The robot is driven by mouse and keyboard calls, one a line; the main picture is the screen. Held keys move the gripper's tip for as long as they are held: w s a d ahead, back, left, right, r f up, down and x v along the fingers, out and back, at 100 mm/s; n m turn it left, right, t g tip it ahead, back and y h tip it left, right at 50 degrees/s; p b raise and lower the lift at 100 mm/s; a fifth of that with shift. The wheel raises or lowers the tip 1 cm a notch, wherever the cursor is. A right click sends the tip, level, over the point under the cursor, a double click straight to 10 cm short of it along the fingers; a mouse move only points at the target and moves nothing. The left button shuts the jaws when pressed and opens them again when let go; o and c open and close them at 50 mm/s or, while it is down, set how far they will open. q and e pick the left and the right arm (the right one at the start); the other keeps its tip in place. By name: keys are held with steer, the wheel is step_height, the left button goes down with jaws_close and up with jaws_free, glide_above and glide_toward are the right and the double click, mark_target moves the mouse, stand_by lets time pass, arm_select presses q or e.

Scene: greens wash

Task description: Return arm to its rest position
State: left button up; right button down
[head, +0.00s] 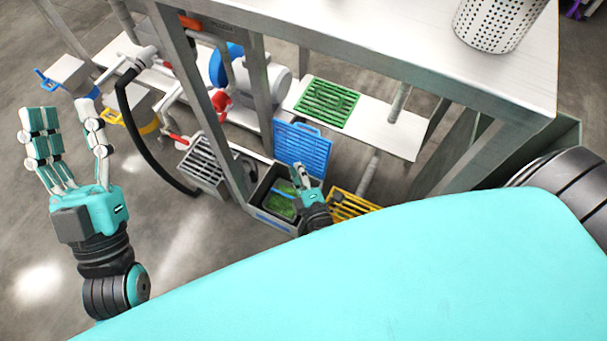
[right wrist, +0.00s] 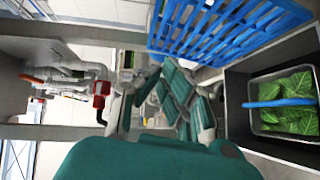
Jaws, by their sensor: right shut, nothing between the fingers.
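My left gripper (head: 67,120) is raised at the left of the head view, teal fingers spread apart and empty, over bare floor. My right gripper (head: 301,178) is low under the steel table, above the right edge of a grey bin. It is shut and empty; its folded teal fingers also show in the right wrist view (right wrist: 172,98). In the bin (right wrist: 235,110) sits a tray of green leaves (right wrist: 288,105) with a blue handle (right wrist: 280,103) across it.
A blue slatted rack (head: 302,147) stands right behind the bin, close to my right gripper. A yellow rack (head: 350,205) is to its right. A green rack (head: 327,102) lies on the lower shelf.

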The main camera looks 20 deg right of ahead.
arm_select(q)
steer(key=shift+w+d+f+g+y+p, duration=0.1)
steer(key=shift+w+f+g+y+p, duration=0.05)
steer(key=shift+w+f+g, duration=0.5)
steer(key=shift+w+a+f+g+y+p, duration=0.15)
steer(key=shift+w+f+g, duration=0.25)
steer(key=shift+f, duration=0.45)
steer(key=shift+w+d+f+g+y+p, duration=0.15)
steer(key=shift+w+f+g, duration=0.25)
steer(key=shift+f+g, duration=0.3)
arm_select(e)
steer(key=shift+s+a+r, duration=0.1)
steer(key=shift+s+a, duration=0.05)
steer(key=shift+s, duration=0.85)
steer(key=shift+s+a+r, duration=0.1)
steer(key=shift+s, duration=0.85)
